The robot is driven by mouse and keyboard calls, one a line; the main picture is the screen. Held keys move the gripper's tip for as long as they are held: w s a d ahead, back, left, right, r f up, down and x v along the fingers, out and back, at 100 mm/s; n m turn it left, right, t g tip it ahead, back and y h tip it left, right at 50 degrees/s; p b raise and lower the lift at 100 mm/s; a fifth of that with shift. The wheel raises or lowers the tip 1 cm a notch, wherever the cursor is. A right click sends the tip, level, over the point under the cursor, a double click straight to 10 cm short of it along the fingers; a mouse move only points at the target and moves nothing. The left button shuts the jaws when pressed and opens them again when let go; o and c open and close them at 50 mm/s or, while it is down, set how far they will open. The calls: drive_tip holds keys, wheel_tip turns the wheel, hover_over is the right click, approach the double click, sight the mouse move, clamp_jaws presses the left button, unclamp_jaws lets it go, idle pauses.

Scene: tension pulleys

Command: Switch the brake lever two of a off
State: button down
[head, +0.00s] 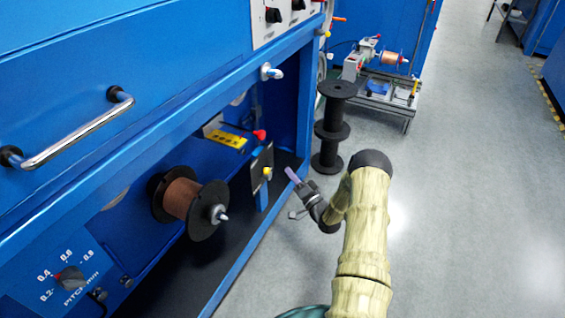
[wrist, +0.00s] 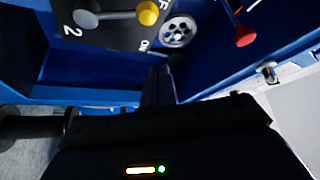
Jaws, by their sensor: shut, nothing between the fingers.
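The brake lever with a yellow knob (wrist: 148,13) sits on a dark panel (wrist: 110,35) marked 2, seen at a turned angle in the wrist view. Letters of an on/off marking show beside it, partly cut off. In the head view the yellow knob (head: 267,172) is on the panel inside the blue machine's opening. My gripper (head: 291,174) is shut and empty, just right of the knob and apart from it. In the wrist view my fingertips (wrist: 160,73) are below the lever in the picture. The lever's exact setting is hard to tell.
A red knob (head: 259,134) is on another lever nearby; it also shows in the wrist view (wrist: 245,36). A brown wire spool (head: 181,198) is left of the panel. Stacked black reels (head: 331,130) stand beyond my arm. Grey floor (head: 460,200) is open at the right.

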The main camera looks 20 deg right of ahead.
drive_tip(key=v, duration=0.3)
drive_tip(key=shift+s+d+f+p, duration=0.15)
drive_tip(key=shift+p, duration=0.15)
